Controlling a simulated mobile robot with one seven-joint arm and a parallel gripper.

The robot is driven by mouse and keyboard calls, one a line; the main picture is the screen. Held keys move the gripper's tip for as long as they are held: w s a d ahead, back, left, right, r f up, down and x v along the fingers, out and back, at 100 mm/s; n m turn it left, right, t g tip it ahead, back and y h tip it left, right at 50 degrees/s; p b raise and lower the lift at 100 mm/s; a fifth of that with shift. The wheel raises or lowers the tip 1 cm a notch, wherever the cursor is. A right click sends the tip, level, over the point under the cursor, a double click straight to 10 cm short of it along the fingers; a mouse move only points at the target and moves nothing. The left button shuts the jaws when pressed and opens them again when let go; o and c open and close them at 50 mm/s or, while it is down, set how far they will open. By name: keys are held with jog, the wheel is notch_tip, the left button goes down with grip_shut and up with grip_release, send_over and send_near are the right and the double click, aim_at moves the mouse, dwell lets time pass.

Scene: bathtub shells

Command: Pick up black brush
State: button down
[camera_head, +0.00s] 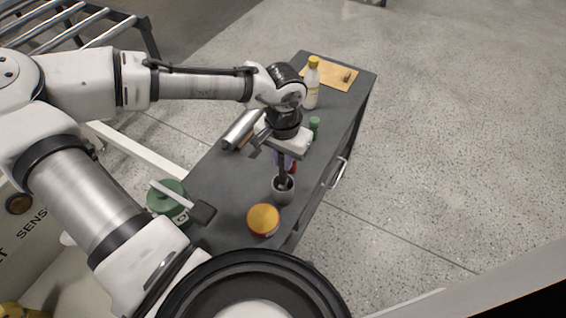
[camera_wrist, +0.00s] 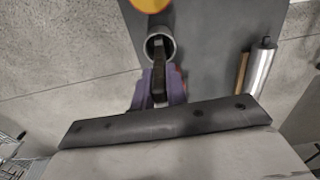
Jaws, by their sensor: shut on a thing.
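The black brush (camera_head: 282,184) stands upright in a small grey cup (camera_head: 287,196) on the dark table. My gripper (camera_head: 281,166) is above the cup, pointing down, and is shut on the upper part of the brush. In the wrist view the brush (camera_wrist: 159,82) runs up into the open cup (camera_wrist: 151,42), so its lower end is hidden inside. Purple shows on both sides of the brush in the wrist view, and purple and red show beside it in the head view. I cannot tell what this is.
An orange-lidded jar (camera_head: 263,218) stands just in front of the cup. A green container (camera_head: 168,199) and a black-headed tool (camera_head: 203,212) are at the left.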

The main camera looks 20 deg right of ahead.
notch_tip(320, 180, up, 20)
jog(key=b, duration=0.1)
jog(key=shift+b, duration=0.4)
jog(key=shift+s+f, duration=0.1)
jog(key=shift+f, duration=0.1)
